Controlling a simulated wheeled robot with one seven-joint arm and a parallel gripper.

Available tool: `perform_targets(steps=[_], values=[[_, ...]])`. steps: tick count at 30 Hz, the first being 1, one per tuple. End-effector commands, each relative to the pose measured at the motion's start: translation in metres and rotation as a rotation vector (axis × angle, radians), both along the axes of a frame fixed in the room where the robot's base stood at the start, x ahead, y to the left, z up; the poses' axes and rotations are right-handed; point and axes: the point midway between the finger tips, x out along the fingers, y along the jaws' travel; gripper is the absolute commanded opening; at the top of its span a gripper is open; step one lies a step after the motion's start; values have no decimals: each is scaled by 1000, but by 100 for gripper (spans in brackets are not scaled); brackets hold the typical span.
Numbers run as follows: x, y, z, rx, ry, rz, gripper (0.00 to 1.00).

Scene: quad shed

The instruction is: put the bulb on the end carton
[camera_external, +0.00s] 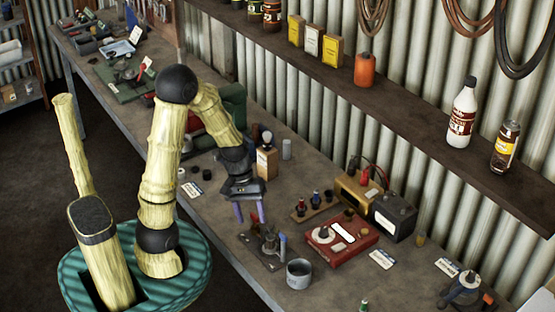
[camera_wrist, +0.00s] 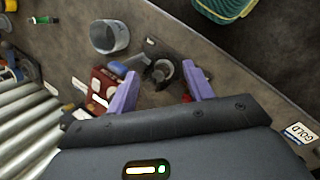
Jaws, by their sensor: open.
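My gripper (camera_external: 250,212) is open and empty above the workbench, its two purple fingers pointing down. In the wrist view, my gripper (camera_wrist: 160,88) has its fingers apart on either side of a dark fixture (camera_wrist: 158,72), which stands on the bench below. No bulb can be made out for certain; small dark and red pieces stand in a wooden rack (camera_external: 302,213) right of my gripper. A row of cartons stands on the wall shelf, with a yellow carton (camera_external: 296,30) at its left end and another yellow carton (camera_external: 332,50) at its right end. A tan carton (camera_external: 267,163) stands on the bench behind my gripper.
A grey mug (camera_external: 299,274) and a red box (camera_external: 345,244) stand on the bench near my gripper. An orange container (camera_external: 364,70) and a white bottle (camera_external: 462,114) stand on the shelf. Bare bench (camera_external: 215,222) shows left of my gripper.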

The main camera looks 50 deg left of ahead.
Motion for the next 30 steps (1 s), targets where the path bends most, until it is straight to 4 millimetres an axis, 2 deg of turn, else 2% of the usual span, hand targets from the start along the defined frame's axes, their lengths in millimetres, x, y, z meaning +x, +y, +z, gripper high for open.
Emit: perform_targets(steps=[6, 10, 14, 30], values=[[-5, -2, 27, 293, -223, -458, 52], [-1, -6, 40, 384, -323, -623, 52], [0, -7, 43, 409, -353, -673, 52], [0, -6, 43, 409, -350, -670, 52]])
